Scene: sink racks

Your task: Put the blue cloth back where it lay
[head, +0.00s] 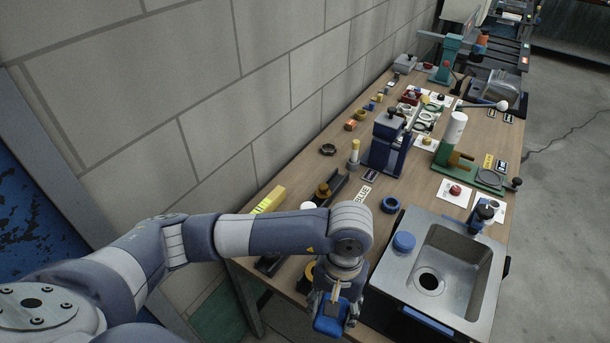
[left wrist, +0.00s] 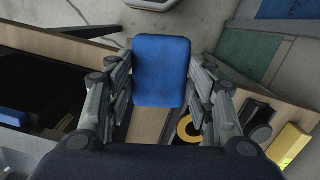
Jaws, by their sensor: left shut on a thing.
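A small blue rectangle, taken to be the blue cloth (left wrist: 161,70), sits between the fingers of my left gripper (left wrist: 158,92) in the left wrist view. The cloth (head: 329,324) also shows in the head view, at the lower middle, held by my left gripper (head: 338,300) near the table's front edge and left of the sink. The left gripper is shut on it. The steel sink (head: 462,255) stands to the right, with a blue strip (head: 427,320) along its near rim. My right gripper is in neither view.
A round blue lid or jar (head: 403,243) stands on the sink's left rim. A blue ring (head: 390,205), a dark blue clamp-like block (head: 386,145) and a green stand (head: 470,170) are behind it. A yellow-black ring (left wrist: 190,127) is close to the gripper. The basin is empty.

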